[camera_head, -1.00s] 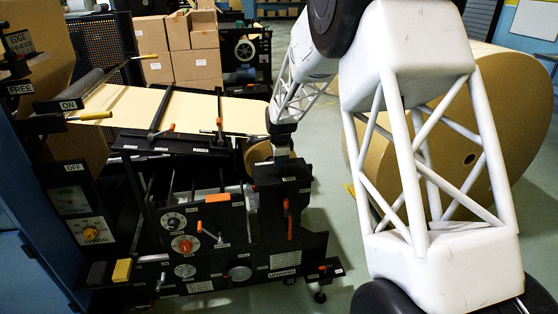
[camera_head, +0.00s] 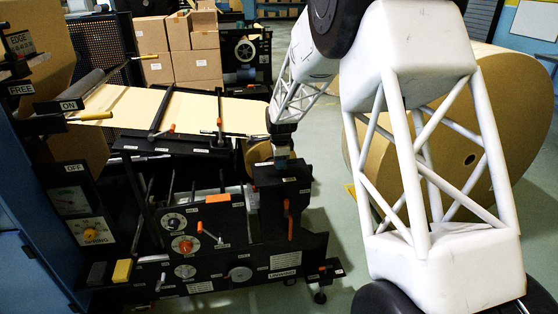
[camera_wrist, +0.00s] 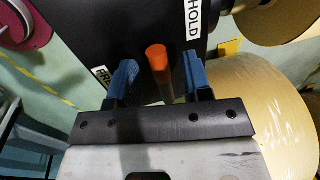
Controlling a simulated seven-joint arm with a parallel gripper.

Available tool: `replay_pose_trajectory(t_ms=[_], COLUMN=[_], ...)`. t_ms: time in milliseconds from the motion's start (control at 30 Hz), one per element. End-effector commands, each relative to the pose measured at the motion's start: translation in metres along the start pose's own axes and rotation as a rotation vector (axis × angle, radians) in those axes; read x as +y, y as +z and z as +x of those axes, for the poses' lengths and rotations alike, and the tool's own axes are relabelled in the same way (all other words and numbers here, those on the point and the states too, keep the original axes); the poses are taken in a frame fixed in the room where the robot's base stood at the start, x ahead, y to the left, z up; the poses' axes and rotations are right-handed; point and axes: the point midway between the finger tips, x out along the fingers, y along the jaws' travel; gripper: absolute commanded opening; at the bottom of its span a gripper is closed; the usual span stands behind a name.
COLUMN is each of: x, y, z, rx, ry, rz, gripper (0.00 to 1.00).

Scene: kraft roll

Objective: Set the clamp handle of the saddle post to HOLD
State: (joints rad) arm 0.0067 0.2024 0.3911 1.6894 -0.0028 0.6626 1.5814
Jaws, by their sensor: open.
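In the wrist view an orange handle (camera_wrist: 157,62) stands out from a black block (camera_wrist: 142,25), its rounded end toward the camera. A white HOLD label (camera_wrist: 193,18) is on the block, just right of the handle. My gripper (camera_wrist: 159,80) is open, with one blue finger on each side of the handle. Gaps show on both sides, and the right gap looks somewhat wider. In the head view my gripper (camera_head: 281,155) is at the top of the black post (camera_head: 283,186). There the gripper and arm hide its fingertips, and I cannot pick out the gripped-over handle.
An orange lever (camera_head: 288,220) hangs on the post's front. A black machine panel with dials (camera_head: 183,245) stands left of it, below a kraft web (camera_head: 150,107). A large kraft roll (camera_head: 500,130) stands at right, also in the wrist view (camera_wrist: 260,100). Cartons (camera_head: 190,45) are behind.

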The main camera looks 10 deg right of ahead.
Motion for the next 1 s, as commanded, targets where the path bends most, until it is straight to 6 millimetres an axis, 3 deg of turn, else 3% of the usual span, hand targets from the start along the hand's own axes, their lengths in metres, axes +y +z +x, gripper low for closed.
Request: replay_pose_trajectory(t_ms=[600, 1000], x=[0.000, 0.000], y=[0.000, 0.000], z=[-0.065, -0.076], rx=[0.000, 0.000], ry=[-0.002, 0.000], rz=[0.000, 0.000], gripper=[0.45, 0.45])
